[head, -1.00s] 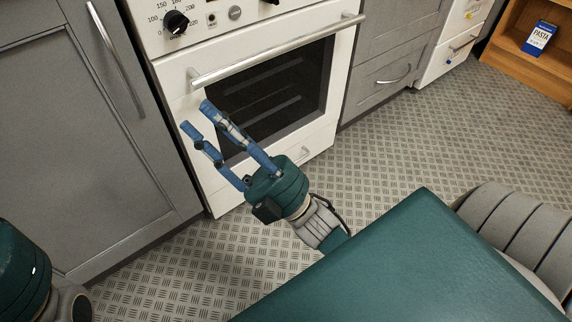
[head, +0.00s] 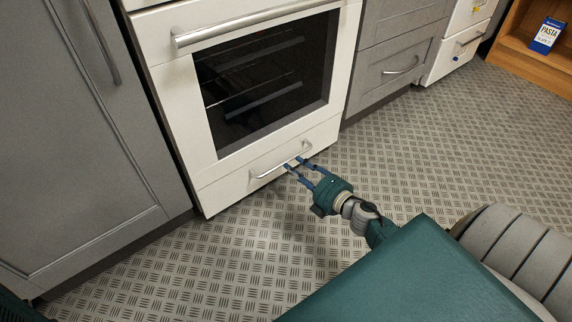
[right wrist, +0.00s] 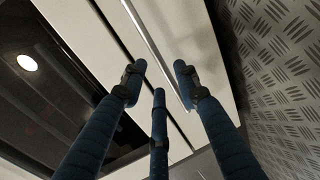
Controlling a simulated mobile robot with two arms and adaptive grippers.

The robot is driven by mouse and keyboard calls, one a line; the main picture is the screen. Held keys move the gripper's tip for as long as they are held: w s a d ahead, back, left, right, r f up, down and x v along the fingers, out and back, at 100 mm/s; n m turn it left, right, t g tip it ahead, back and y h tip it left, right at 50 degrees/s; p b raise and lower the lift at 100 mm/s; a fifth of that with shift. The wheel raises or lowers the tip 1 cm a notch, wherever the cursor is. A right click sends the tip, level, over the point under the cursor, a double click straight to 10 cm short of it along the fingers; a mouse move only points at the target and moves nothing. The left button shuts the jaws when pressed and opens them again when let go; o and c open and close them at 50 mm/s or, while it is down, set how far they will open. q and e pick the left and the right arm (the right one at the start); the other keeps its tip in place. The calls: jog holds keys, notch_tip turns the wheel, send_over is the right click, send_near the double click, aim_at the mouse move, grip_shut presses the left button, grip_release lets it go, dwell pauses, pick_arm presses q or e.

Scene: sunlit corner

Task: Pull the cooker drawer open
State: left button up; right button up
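The white cooker (head: 180,95) stands against the grey units, and its drawer (head: 225,192) is the low front panel under the oven door. The drawer looks shut, level with the door above. Its bar handle (head: 268,172) runs across the panel. My right gripper (head: 294,164) has its blue fingers at the right part of the handle. In the right wrist view, the handle (right wrist: 147,42) runs toward the space between the spread fingers (right wrist: 160,80), which are open; contact cannot be told. The drawer front (right wrist: 190,35) also shows there. My left gripper is out of view.
The oven door handle (head: 250,20) sticks out above. A grey cupboard (head: 80,150) is on the left and a grey drawer unit (head: 395,75) on the right. The patterned floor (head: 440,140) before the cooker is clear apart from my arm.

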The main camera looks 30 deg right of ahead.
aim_at(287, 161)
jog(key=b+x, duration=0.1)
jog(key=x, duration=0.4)
jog(key=shift+w+a+b, duration=0.1)
jog(key=shift+w+b, duration=0.25)
jog(key=shift+w, duration=0.05)
jog(key=shift+f, duration=0.1)
grip_shut()
